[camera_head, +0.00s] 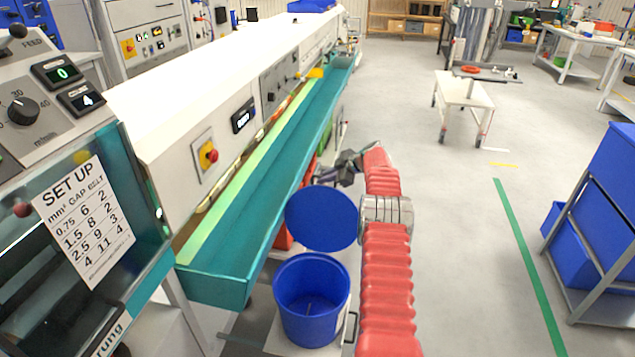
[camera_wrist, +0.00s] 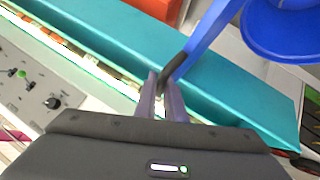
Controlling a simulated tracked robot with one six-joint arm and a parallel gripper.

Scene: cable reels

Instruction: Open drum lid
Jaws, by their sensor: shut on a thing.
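The round blue lid (camera_head: 321,218) is raised, standing steeply tilted above the drum's far rim. In the wrist view the lid (camera_wrist: 212,28) shows nearly edge-on, with part of the drum (camera_wrist: 285,38) at the upper right. My gripper (camera_head: 343,168) is beyond the lid's upper edge. In the wrist view my gripper (camera_wrist: 163,84) is shut on a dark piece at the lid's edge. The lid's hinge is not clear.
The teal trough (camera_head: 262,210) of the white machine runs close along the left of the drum. A control panel with a set-up sheet (camera_head: 84,220) is at the left. Blue bins on a rack (camera_head: 600,215) stand at the right. The floor between is clear.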

